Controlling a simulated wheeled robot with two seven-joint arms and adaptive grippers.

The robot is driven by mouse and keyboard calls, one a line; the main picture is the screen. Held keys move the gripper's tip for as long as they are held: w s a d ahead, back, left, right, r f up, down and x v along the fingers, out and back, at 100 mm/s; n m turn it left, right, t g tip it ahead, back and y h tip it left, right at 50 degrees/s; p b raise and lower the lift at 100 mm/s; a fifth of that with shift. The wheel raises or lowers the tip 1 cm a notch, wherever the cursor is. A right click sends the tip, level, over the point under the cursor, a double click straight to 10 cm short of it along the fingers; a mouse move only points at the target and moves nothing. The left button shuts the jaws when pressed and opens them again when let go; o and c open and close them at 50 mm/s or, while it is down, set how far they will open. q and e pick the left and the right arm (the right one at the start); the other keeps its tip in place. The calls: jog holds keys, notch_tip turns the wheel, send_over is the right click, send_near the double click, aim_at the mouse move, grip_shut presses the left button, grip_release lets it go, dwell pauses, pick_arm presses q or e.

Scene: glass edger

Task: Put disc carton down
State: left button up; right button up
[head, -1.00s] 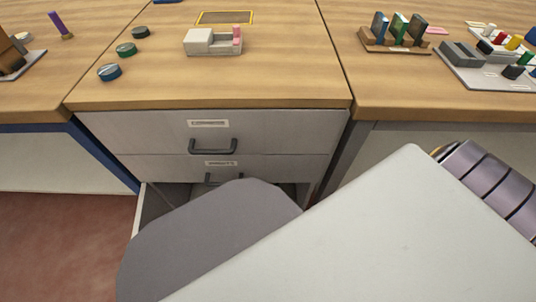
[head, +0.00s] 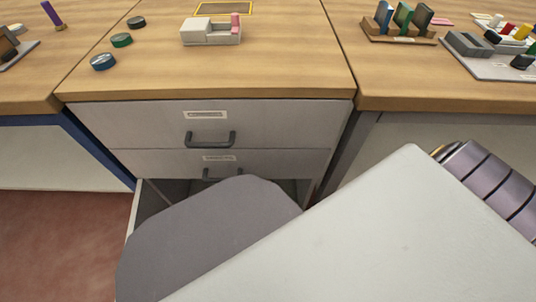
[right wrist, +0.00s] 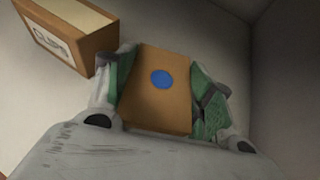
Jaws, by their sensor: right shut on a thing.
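The disc carton (right wrist: 160,92) is a small brown box with a blue round mark on its face, seen in the right wrist view. My right gripper (right wrist: 162,95) is shut on it, with green-padded fingers on its left and right sides. Pale walls and a pale floor surround it there, apparently the inside of the open bottom drawer (head: 146,205). In the head view my own arm covers most of that drawer and hides the gripper and carton. I cannot tell whether the carton touches the drawer floor. My left gripper is in neither view.
A second brown carton with a white label (right wrist: 66,36) stands left of the held one. Two closed drawers with dark handles (head: 210,139) are above the open drawer.

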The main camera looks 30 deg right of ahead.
dwell(0.4)
jog(key=o, duration=1)
jog(key=shift+f, duration=0.1)
jog(key=shift+c, duration=0.2)
jog(key=shift+s, duration=0.15)
